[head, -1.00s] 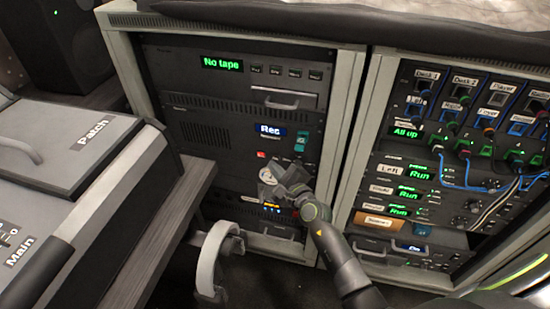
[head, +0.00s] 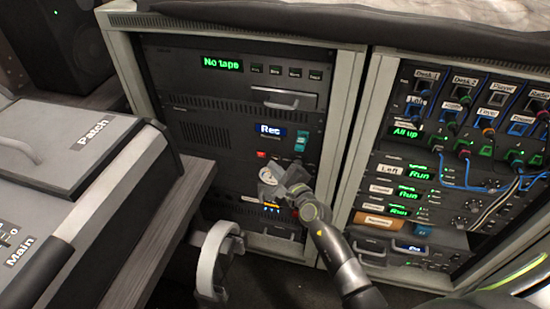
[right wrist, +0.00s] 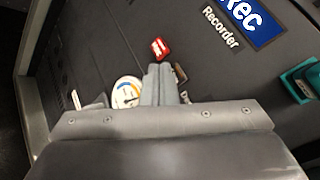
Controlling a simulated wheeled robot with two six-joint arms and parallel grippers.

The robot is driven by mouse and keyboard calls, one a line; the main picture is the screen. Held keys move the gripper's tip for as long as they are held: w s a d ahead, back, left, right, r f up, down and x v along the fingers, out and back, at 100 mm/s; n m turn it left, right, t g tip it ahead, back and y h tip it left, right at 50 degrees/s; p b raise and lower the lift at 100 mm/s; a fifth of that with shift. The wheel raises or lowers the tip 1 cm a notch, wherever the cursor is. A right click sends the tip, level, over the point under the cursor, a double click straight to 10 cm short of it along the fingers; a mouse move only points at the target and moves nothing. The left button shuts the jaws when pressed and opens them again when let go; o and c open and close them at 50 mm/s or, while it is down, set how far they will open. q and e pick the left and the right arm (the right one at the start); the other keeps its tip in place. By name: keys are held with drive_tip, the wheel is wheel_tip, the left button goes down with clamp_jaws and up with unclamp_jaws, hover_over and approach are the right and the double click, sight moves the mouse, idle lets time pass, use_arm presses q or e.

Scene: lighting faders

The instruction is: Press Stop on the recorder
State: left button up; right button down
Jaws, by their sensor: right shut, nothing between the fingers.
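The recorder (head: 225,155) is a dark panel in the left rack, with a blue display reading "Rec" (head: 269,129). The display also shows in the right wrist view (right wrist: 250,15), beside a "Recorder" label. A small red button (head: 261,155) sits below the display; in the right wrist view it (right wrist: 160,48) has a white mark. My right gripper (head: 268,176) is shut and empty in front of the recorder, just below the red button. In the right wrist view its fingertips (right wrist: 158,68) appear just under the button; I cannot tell if they touch. My left gripper is not in view.
A teal switch (head: 301,141) is right of the display. A round white dial (right wrist: 126,92) is beside the fingers. A "No tape" unit (head: 222,64) is above. The right rack (head: 366,130) has blue cables. A desk (head: 60,190) stands at left.

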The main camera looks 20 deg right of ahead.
drive_tip(key=shift+w+d, duration=0.25)
drive_tip(key=shift+w, duration=0.1)
drive_tip(key=shift+w+d, duration=0.2)
drive_tip(key=shift+w, duration=0.05)
idle(0.7)
idle(0.4)
drive_tip(key=shift+s+a, duration=0.45)
drive_tip(key=shift+s, duration=0.2)
drive_tip(key=shift+s+a+p, duration=0.2)
drive_tip(key=shift+s+a, duration=0.5)
drive_tip(key=shift+s, duration=0.35)
drive_tip(key=shift+s+a+p, duration=0.15)
drive_tip(key=shift+s+a, duration=0.55)
drive_tip(key=shift+s, duration=0.3)
